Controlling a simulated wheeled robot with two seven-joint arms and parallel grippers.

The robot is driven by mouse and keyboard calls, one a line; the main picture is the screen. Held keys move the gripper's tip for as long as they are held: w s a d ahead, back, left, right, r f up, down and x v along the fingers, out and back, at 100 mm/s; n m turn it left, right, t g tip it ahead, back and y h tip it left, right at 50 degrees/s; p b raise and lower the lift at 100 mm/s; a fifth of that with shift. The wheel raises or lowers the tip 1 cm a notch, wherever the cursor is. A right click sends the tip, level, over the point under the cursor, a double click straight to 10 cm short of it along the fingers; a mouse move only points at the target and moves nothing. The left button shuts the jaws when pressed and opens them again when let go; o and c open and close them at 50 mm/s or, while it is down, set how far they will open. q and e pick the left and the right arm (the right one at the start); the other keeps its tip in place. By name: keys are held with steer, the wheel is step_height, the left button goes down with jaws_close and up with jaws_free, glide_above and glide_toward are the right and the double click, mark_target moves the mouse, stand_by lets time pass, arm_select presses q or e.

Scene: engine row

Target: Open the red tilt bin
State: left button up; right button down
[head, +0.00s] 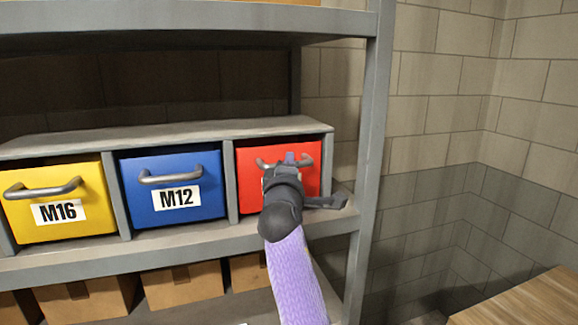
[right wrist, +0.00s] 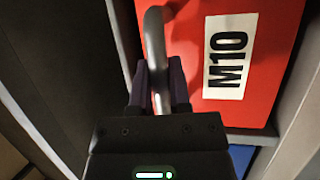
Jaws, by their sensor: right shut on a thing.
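The red tilt bin (head: 248,182) sits in the right compartment of a grey bin rack on the shelf. Its front looks flush with its neighbours, so it appears closed. In the right wrist view its red front (right wrist: 265,100) carries a white M10 label (right wrist: 230,56). My right gripper (head: 290,163) is at the bin's handle (head: 262,163), in front of the bin. In the right wrist view the right gripper's fingers (right wrist: 160,95) are shut on the metal bar handle (right wrist: 153,38). My arm hides the label in the head view. My left gripper is not in view.
A blue M12 bin (head: 140,203) and a yellow M16 bin (head: 25,222) stand to the left in the same rack (head: 150,136). A grey shelf post (head: 371,150) rises just right of my arm. Cardboard boxes (head: 182,285) sit below. A wooden surface (head: 530,303) is at lower right.

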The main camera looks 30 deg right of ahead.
steer(key=shift+f, duration=0.1)
stand_by(0.7)
steer(key=s+a+f+m+t+h+b, duration=0.1)
steer(key=s+f+m+h+b, duration=0.3)
steer(key=b, duration=1.9)
steer(key=shift+s+a+f+t+h, duration=0.3)
steer(key=shift+s+f+t+h, duration=0.55)
steer(key=shift+s, duration=0.4)
steer(key=c, duration=0.6)
jaws_free()
